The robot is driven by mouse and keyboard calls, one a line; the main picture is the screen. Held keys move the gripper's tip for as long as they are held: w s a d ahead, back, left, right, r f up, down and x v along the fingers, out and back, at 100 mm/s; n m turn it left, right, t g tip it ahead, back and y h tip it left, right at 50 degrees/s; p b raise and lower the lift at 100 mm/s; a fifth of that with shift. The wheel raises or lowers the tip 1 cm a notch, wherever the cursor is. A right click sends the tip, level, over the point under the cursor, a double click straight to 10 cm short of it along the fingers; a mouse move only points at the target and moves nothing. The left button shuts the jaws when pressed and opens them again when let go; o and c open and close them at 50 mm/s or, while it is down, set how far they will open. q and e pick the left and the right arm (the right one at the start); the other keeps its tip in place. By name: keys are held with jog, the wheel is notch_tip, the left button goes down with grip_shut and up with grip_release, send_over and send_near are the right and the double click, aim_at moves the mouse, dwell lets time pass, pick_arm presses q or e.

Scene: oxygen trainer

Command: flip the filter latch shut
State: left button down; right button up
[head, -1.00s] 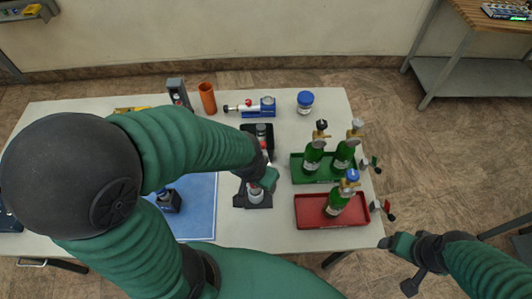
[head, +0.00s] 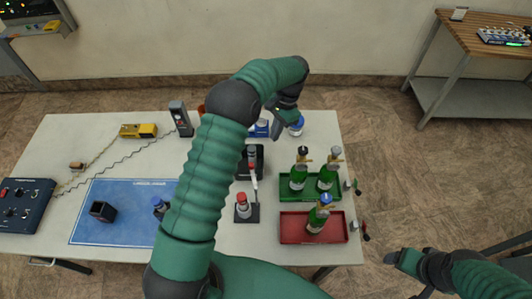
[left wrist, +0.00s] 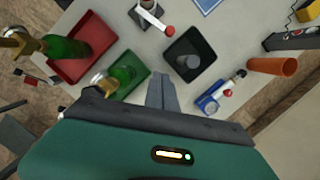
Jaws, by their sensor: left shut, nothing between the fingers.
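A fixture with a black base (head: 246,216) stands mid-table, with a red-capped pale cylinder and a pale lever (head: 255,188) reaching toward the back. The lever appears to be the latch; its red tip (left wrist: 170,30) shows in the left wrist view. Behind it is a square black holder (head: 243,172) with a grey cylinder (left wrist: 190,60) inside. My left gripper (head: 277,130) is shut and empty above the back right of the table, apart from the fixture. Its fingers (left wrist: 165,90) point toward the table. My right gripper (head: 389,258) is off the right edge; its jaws are unclear.
A green tray (head: 310,194) and a red tray (head: 284,229) hold green bottles at right. A blue device (left wrist: 208,104) and an orange cup (left wrist: 272,66) lie near the back. A blue mat (head: 120,233) covers the left. My left arm hides part of the table.

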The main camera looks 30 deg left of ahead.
aim_at(253, 176)
pick_arm(q)
jog(key=s+a+f+p, duration=0.3)
jog(key=s+f+p, duration=0.2)
jog(key=f, duration=0.5)
jog(key=shift+s+a+p, duration=0.2)
jog(key=shift+s+p, duration=0.15)
jog(key=shift+p, duration=0.45)
pick_arm(e)
jog(key=w+v, duration=0.1)
jog(key=v, duration=0.5)
jog(key=shift+w+a+r, duration=0.15)
jog(key=shift+a+r, duration=0.1)
jog(key=shift+r, duration=0.3)
